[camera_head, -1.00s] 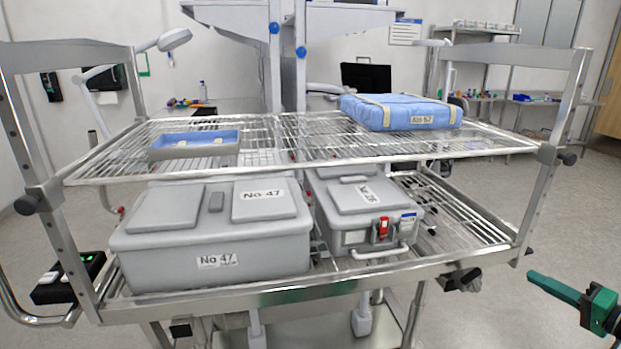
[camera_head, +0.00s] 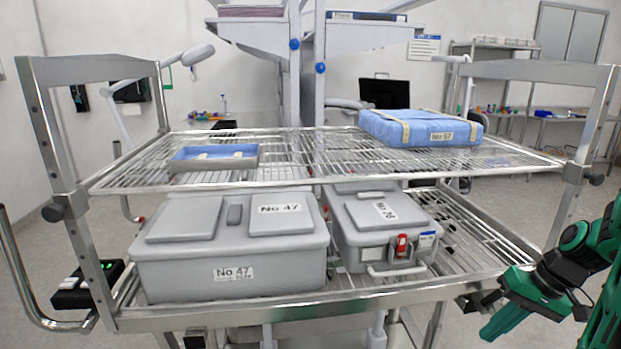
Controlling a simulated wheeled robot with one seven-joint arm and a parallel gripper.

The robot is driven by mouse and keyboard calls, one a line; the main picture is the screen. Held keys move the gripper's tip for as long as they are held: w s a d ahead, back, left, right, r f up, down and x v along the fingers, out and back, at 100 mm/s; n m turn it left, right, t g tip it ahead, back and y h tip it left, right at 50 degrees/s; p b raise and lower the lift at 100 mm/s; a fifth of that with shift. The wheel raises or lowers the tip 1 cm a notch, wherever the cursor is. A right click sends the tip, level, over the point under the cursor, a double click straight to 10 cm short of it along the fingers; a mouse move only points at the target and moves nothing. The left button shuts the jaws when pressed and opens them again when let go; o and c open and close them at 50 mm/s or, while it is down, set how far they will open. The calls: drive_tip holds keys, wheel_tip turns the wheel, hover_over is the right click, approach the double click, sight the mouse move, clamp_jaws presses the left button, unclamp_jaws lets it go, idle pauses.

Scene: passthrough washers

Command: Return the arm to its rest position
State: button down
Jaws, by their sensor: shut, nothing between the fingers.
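My gripper (camera_head: 505,320) is at the lower right of the head view, in front of and below the right end of the cart's lower shelf. Its green fingers point down and to the left and are shut with nothing between them. My green and black arm (camera_head: 585,250) folds in at the right edge, and part of it is cut off by the frame.
A wire rack cart (camera_head: 330,312) stands just ahead. Its lower shelf holds grey cases labelled No 47 (camera_head: 180,272) and No 26 (camera_head: 350,238). The upper shelf holds a blue wrapped pack (camera_head: 400,128) and a small blue tray (camera_head: 250,163). Open floor shows at left.

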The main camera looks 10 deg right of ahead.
drive_tip(key=s+a+r+m+g+h, duration=0.1)
drive_tip(key=s+a+r+g+h, duration=0.1)
drive_tip(key=s+a+r, duration=0.4)
drive_tip(key=s+r+h, duration=0.1)
drive_tip(key=s+r, duration=0.1)
drive_tip(key=s, duration=0.3)
drive_tip(key=shift+r+h, duration=0.3)
drive_tip(key=shift+h, duration=0.1)
drive_tip(key=shift+w+a+f+g, duration=0.1)
drive_tip(key=shift+w+f+g, duration=0.2)
drive_tip(key=shift+w, duration=0.25)
